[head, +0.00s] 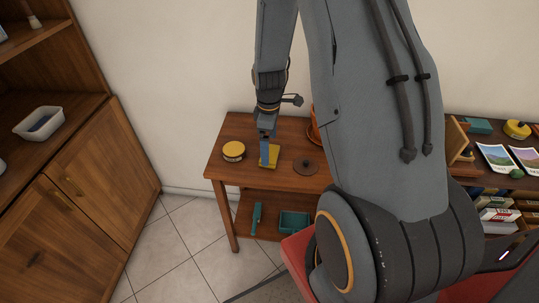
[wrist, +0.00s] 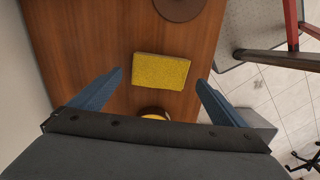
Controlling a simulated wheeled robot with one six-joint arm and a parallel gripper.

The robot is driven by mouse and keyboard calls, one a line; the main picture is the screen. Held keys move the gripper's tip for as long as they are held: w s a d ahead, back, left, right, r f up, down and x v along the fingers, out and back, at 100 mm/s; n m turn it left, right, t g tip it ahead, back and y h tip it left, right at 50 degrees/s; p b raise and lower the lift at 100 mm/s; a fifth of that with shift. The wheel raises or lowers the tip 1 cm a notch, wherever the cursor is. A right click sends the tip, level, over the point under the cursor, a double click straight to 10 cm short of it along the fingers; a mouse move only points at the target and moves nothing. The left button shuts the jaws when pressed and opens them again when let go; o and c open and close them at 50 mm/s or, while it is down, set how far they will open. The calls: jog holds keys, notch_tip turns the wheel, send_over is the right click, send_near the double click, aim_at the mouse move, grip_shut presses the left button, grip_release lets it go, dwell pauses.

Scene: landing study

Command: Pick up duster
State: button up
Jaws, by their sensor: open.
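The duster looks like a flat yellow rectangle with a rough texture, lying on the wooden table top. It shows in the wrist view (wrist: 161,71) and, partly covered by my gripper, in the head view (head: 273,153). My gripper (head: 265,161) points down over it. In the wrist view its two blue fingers (wrist: 160,78) are apart, one on each side of the duster, with bare wood showing between each finger and the duster. Nothing is held. The exact height of the fingertips above the table is hard to tell.
A yellow-topped round tin (head: 233,150) stands left of the duster, and a dark disc with a knob (head: 306,167) lies to its right. A terracotta pot (head: 314,128) is partly hidden by my arm. The lower shelf holds a teal tray (head: 294,222) and a teal long-handled item (head: 257,217).

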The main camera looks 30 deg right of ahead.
jog(key=shift+s+f+p, duration=0.1)
jog(key=shift+f+p, duration=0.3)
jog(key=shift+f, duration=1.35)
jog(key=c, duration=1.1)
jog(key=shift+r+b, duration=1.05)
jog(key=shift+r, duration=4)
